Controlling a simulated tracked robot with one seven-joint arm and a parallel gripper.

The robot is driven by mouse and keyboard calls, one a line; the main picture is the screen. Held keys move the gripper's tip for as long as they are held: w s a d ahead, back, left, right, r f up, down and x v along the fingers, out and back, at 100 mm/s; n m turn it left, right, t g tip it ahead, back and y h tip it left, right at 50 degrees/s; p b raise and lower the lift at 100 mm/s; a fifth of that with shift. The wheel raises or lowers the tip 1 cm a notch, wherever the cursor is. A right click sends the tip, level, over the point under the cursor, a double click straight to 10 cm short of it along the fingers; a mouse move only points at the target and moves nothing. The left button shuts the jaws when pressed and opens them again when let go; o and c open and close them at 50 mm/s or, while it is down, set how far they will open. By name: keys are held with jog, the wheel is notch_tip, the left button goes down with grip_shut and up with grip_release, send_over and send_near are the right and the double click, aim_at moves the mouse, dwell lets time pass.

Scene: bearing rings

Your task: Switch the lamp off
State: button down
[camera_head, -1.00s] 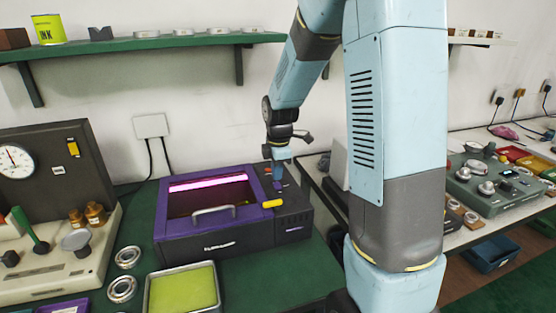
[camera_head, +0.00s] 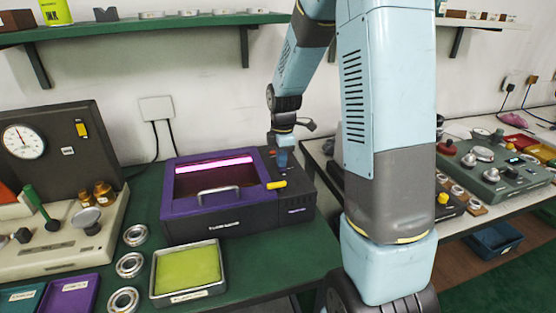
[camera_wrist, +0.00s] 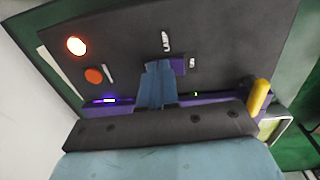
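The lamp is a pink-white glowing tube (camera_head: 214,165) inside a purple and black box (camera_head: 190,232) on the green bench, seen through its window; it is lit. My gripper (camera_head: 282,158) is over the control panel at the box's right end. In the wrist view its blue fingers (camera_wrist: 158,70) are together with nothing visible between them. They point at the panel beside a small purple switch (camera_wrist: 179,66) near the word LAMP, partly hidden by the fingers. I cannot tell whether they touch it. An orange-white light (camera_wrist: 76,46) glows and a red button (camera_wrist: 94,76) sits beside it.
A yellow handle (camera_head: 276,185) sticks out at the box's front right. A gauge stand (camera_head: 60,150) is at left. A green shelf (camera_head: 150,24) hangs above.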

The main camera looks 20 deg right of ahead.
aim_at(283, 169)
jog(key=shift+s+a+f, duration=0.15)
jog(key=shift+f, duration=0.1)
jog(key=shift+s, duration=0.85)
notch_tip(283, 169, up, 14)
jog(key=shift+s+r, duration=0.15)
jog(key=shift+s, duration=0.15)
jog(key=shift+w, duration=0.1)
dwell(0.4)
jog(key=shift+w+r, duration=0.1)
jog(key=shift+w, duration=0.15)
